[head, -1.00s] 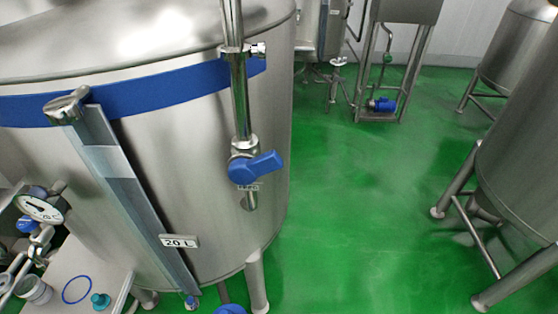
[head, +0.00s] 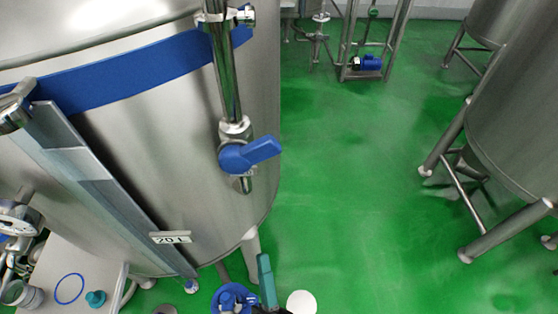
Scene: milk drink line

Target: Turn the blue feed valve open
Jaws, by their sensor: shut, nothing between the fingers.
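The blue feed valve (head: 248,155) has a blue lever handle on a vertical steel pipe (head: 227,80) at the front of the large steel tank. Its handle points right and slightly up, across the pipe. My gripper (head: 265,268) shows at the bottom edge as a narrow teal tip with a dark part below it. It is shut and empty, well below the valve and apart from it. The rest of it is cut off by the picture edge.
The steel tank (head: 190,150) with a blue band fills the left. A blue fitting (head: 229,297) is left of my gripper. Green floor (head: 350,190) is open to the right, before another tank (head: 515,130).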

